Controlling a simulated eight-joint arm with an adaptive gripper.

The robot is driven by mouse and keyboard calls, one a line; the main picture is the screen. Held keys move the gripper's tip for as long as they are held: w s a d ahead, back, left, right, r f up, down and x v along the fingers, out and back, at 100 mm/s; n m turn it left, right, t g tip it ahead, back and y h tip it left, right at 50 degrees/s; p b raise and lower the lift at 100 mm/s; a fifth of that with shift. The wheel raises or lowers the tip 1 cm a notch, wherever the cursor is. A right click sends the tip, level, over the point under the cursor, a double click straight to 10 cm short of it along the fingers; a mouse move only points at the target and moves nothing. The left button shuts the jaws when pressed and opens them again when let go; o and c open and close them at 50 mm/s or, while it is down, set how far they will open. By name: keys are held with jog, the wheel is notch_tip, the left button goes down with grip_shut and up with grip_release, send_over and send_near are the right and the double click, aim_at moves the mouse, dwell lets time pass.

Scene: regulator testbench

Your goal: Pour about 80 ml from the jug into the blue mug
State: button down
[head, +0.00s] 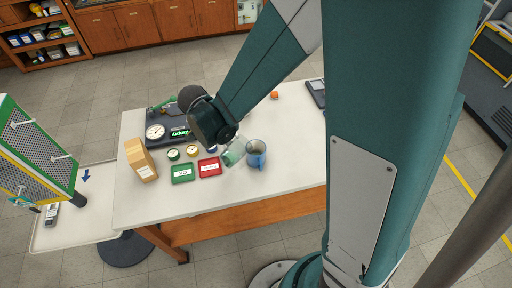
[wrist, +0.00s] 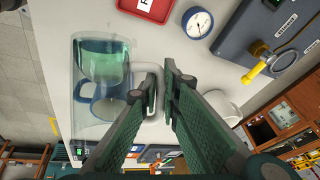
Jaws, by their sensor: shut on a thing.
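My gripper (wrist: 160,82) is shut on the jug's handle. In the wrist view blue mug parts (wrist: 84,92) show beside and through the clear jug. I cannot see a stream or the level inside the mug.
A red tray (head: 209,168) and a green tray (head: 182,174) lie left of the mug. A cardboard box (head: 141,160) and a gauge rig (head: 157,131) stand farther left. A white round vessel (wrist: 222,104) is beyond the fingers.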

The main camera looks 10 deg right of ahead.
aim_at(224, 146)
jog(key=shift+h+b, duration=0.3)
jog(key=shift+b, duration=0.15)
jog(key=f+h+b, duration=0.1)
jog(key=b, duration=0.2)
jog(key=shift+a+t+h, duration=0.1)
jog(key=shift+t+h, duration=0.3)
jog(key=f+b, duration=0.1)
jog(key=b, duration=0.1)
jog(key=a+f+h+b, duration=0.1)
jog(key=b, duration=0.1)
jog(key=shift+s+f+h, duration=0.1)
jog(key=shift+f+h, duration=0.2)
jog(key=h+b, duration=0.1)
jog(key=b, duration=0.1)
jog(key=shift+a+f+n+t+b, duration=0.3)
jog(key=shift+f+t+b, duration=0.05)
jog(key=shift+t, duration=0.05)
jog(key=shift+s+h, duration=0.1)
jog(key=shift+h, duration=0.2)
jog(key=h+b, duration=0.1)
jog(key=a+h+b, duration=0.1)
jog(key=b, duration=0.1)
jog(key=shift+s+r+t, duration=0.1)
jog(key=shift+r+t, duration=0.3)
jog(key=shift+a+f+h+b, duration=0.15)
jog(key=shift+h+b, duration=0.35)
jog(key=shift+b, duration=0.75)
jog(key=shift+a+n+h+b, duration=0.1)
jog(key=shift+n+h+b, duration=0.2)
jog(key=shift+b, duration=0.15)
